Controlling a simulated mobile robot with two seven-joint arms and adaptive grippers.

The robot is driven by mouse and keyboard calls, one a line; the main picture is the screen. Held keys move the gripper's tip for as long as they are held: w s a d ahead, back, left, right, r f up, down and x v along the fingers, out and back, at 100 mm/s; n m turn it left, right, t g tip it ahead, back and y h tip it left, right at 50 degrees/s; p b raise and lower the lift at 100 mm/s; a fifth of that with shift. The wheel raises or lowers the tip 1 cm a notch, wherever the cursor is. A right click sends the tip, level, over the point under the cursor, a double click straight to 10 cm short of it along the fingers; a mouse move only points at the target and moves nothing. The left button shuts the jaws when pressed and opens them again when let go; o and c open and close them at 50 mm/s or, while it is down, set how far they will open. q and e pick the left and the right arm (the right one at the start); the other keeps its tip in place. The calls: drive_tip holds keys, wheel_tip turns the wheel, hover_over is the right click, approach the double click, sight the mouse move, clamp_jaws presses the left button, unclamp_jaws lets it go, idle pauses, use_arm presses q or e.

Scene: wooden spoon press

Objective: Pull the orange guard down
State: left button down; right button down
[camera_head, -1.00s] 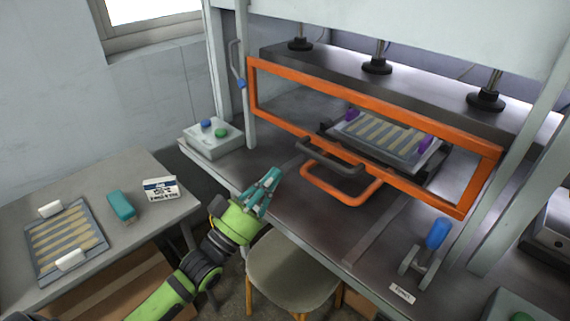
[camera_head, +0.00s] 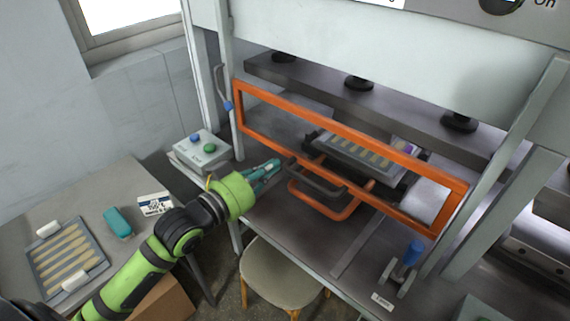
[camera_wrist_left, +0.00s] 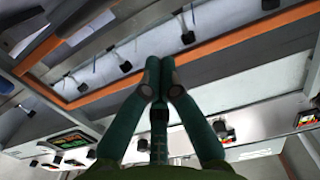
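The orange guard (camera_head: 335,133) is a rectangular frame across the front of the press. An orange U-shaped handle (camera_head: 322,212) shows below its lower bar. A dark grey handle (camera_head: 315,181) shows close to that. My left gripper (camera_head: 277,163) has teal fingers and is just left of the dark handle's end. I cannot tell whether it touches. In the left wrist view the fingertips (camera_wrist_left: 160,68) are together, with nothing seen between them. The orange frame (camera_wrist_left: 200,55) crosses behind them. My right gripper is in neither view.
A button box (camera_head: 203,150) stands left of the press. A stool (camera_head: 283,275) is below the bench front. A blue-handled lever (camera_head: 412,254) stands at the right. A side table with a tray (camera_head: 68,258) of wooden spoons is at the left.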

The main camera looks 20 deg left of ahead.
use_arm(q)
drive_tip(key=w+d+f+p, duration=0.1)
drive_tip(key=w+f, duration=0.3)
drive_tip(key=w, duration=0.1)
drive_tip(key=shift+d, duration=0.4)
drive_tip(key=shift+f, duration=0.15)
drive_tip(key=f+b, duration=0.1)
drive_tip(key=f, duration=0.1)
drive_tip(key=f+b, duration=0.1)
drive_tip(key=f, duration=0.2)
drive_tip(key=shift+s+a+f, duration=0.1)
drive_tip(key=shift+s, duration=0.1)
